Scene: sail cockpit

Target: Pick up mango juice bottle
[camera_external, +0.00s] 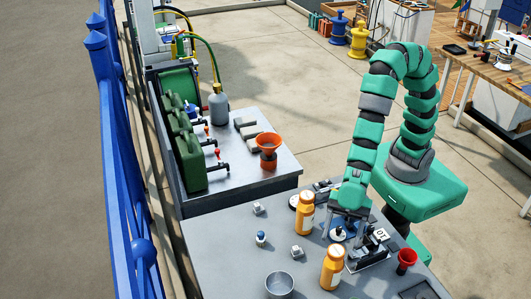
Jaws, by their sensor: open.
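Two orange bottles with pale labels stand upright on the grey table (222,243). One orange bottle (305,213) is farther back, and the other orange bottle (333,267) is nearer the front edge. The labels are too small to read, so I cannot tell which is the mango juice bottle. My gripper (345,233) points down low over the table, to the right of the back bottle and behind the front one. It is open, and it is not around either bottle. Small items around its fingertips partly hide what lies under it.
A grey metal cup (279,285) stands at the front. Small items, including a blue-and-white one (261,239), lie on the left. A red cup (406,261) stands at the right, near a numbered block (379,236). An orange funnel (267,149) is on the bench behind.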

